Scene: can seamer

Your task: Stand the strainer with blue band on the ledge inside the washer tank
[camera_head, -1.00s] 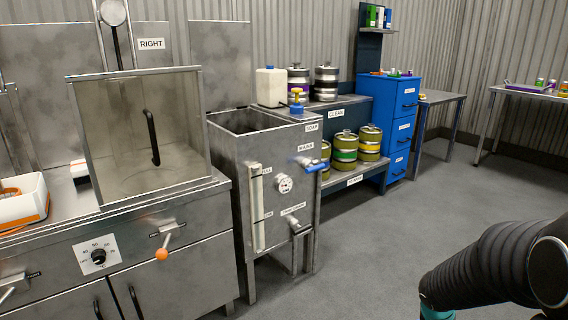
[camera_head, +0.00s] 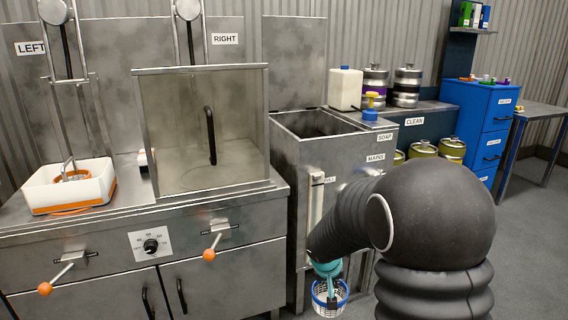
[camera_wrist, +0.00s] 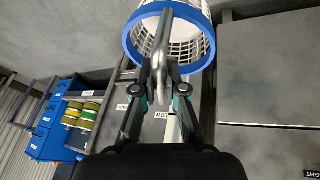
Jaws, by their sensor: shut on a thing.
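The strainer with blue band (camera_head: 330,300) hangs from my gripper (camera_head: 326,268), low in front of the washer tank. In the wrist view my gripper (camera_wrist: 160,88) is shut on the strainer's metal handle, and the white mesh basket with its blue rim (camera_wrist: 134,45) is beyond the fingertips. The washer tank (camera_head: 290,150) is a steel box with an open top, right of the clear-fronted station. The ledge inside the tank cannot be made out. My arm hides part of the tank's front.
A white container with orange trim (camera_head: 70,187) stands on the left counter. Orange-knobbed levers (camera_head: 210,254) stick out from the counter front. Kegs (camera_head: 423,148) and a blue cabinet (camera_head: 480,110) stand to the right.

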